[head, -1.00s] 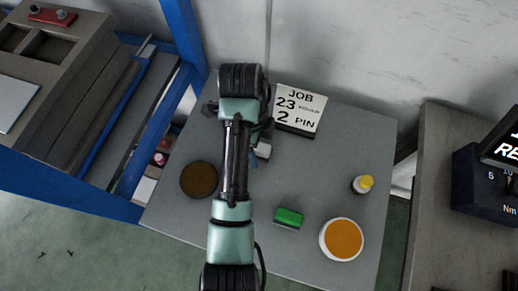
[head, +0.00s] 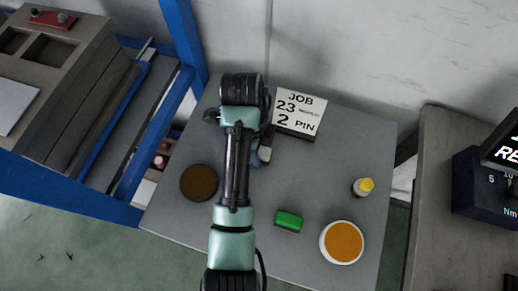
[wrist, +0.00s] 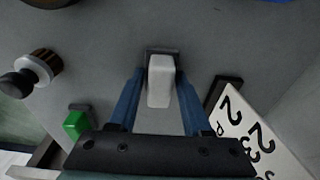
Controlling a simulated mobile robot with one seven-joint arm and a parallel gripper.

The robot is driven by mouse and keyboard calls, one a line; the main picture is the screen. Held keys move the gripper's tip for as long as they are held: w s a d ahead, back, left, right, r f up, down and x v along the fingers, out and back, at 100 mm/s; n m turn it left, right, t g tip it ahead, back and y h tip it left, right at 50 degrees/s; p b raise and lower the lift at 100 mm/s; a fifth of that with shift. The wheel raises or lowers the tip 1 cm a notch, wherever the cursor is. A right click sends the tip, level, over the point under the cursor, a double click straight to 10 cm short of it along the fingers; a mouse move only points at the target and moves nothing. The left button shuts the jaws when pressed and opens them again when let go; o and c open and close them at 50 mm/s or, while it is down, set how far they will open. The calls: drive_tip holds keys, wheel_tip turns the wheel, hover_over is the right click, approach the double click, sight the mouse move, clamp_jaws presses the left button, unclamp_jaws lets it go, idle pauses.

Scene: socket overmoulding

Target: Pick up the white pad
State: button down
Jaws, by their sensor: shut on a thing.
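The white pad (wrist: 160,82) is a small pale block with a dark grey strip at its far end. It sits between the two blue fingers of my gripper (wrist: 161,76) in the wrist view, one finger on each side. My gripper is shut on it. In the head view the white pad (head: 265,154) shows just right of my arm, beside a blue finger (head: 256,159). My arm hides much of the gripper there. I cannot tell whether the pad touches the table.
On the grey table (head: 320,185) stand a job sign (head: 299,110), a green block (head: 289,220), a white dish of orange stuff (head: 342,242), a yellow-capped bottle (head: 363,187) and a brown disc (head: 198,182). Free table lies right of the pad. A blue frame (head: 182,35) borders the left.

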drive_tip(key=shift+r, duration=0.1)
wheel_tip(320, 180, up, 10)
drive_tip(key=p, duration=0.7)
